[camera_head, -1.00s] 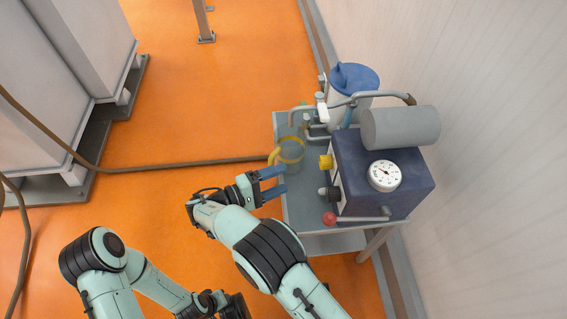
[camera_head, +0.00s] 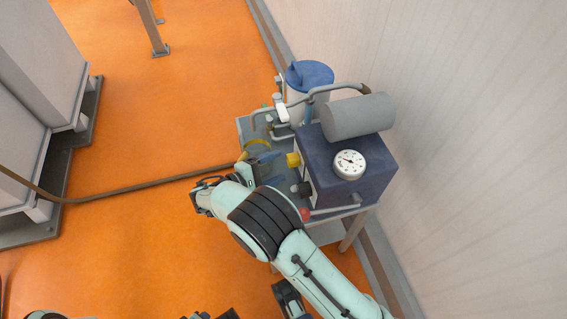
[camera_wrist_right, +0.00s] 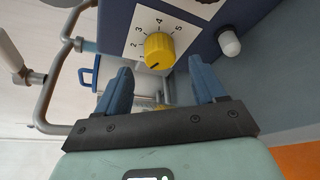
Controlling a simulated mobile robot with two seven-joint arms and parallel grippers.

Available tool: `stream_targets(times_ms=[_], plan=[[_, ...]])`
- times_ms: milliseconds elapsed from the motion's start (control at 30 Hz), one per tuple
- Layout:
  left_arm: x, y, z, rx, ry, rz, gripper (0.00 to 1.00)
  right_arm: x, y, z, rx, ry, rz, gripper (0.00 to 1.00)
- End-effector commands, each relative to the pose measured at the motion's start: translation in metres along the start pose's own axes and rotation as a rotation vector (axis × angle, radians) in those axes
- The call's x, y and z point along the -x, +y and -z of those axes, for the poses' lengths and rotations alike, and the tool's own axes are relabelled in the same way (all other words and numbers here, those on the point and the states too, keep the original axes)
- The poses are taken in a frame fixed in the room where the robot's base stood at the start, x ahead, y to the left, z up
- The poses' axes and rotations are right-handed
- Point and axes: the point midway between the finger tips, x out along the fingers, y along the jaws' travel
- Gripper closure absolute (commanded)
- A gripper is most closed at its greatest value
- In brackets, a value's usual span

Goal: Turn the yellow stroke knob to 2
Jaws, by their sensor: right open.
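The yellow stroke knob (camera_head: 293,160) sits on the front of the dark blue box (camera_head: 376,186). In the right wrist view the knob (camera_wrist_right: 158,50) is on a white dial plate (camera_wrist_right: 141,21) with numbers around it. I cannot tell its exact setting. My right gripper (camera_head: 265,158) is just left of the knob in the head view. In the wrist view my right gripper (camera_wrist_right: 160,72) is open, its two blue fingers pointing toward the knob, one on either side and apart from it. Of my left arm only pieces show at the bottom edge.
A black knob (camera_head: 304,189) and a red lever ball (camera_head: 305,214) are near the yellow knob. A round gauge (camera_head: 350,164) and a grey cylinder (camera_head: 357,116) are on top of the box. A blue-lidded container (camera_head: 309,74) and pipes stand behind. A hose (camera_head: 130,191) crosses the orange floor.

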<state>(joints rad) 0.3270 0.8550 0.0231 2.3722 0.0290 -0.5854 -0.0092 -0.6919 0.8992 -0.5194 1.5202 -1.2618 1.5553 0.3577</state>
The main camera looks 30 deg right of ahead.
Motion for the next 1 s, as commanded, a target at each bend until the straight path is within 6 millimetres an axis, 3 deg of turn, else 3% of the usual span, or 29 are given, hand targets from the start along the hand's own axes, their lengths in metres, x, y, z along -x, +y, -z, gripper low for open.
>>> stream_targets(times_ms=[100, 233, 600, 633, 800, 1000], plan=[[-0.005, -0.006, -0.007, 0.006, -0.021, 0.010, 0.57, -0.020, -0.001, 0.000, 0.000, -0.002, 0.001, 0.31], [-0.008, -0.009, -0.011, 0.009, -0.034, 0.017, 0.57, -0.033, -0.001, 0.000, 0.000, -0.001, 0.002, 0.31], [-0.008, -0.011, -0.013, 0.012, -0.042, 0.020, 0.57, -0.039, 0.000, 0.000, 0.000, 0.000, 0.000, 0.31], [-0.008, -0.011, -0.013, 0.012, -0.042, 0.020, 0.57, -0.039, 0.000, 0.000, 0.000, 0.000, 0.000, 0.34], [-0.008, -0.011, -0.013, 0.011, -0.042, 0.019, 0.57, -0.039, 0.000, 0.000, 0.000, 0.000, 0.000, 0.87], [-0.008, -0.011, -0.013, 0.011, -0.041, 0.019, 0.57, -0.039, 0.000, 0.000, -0.007, 0.000, -0.003, 0.87]])
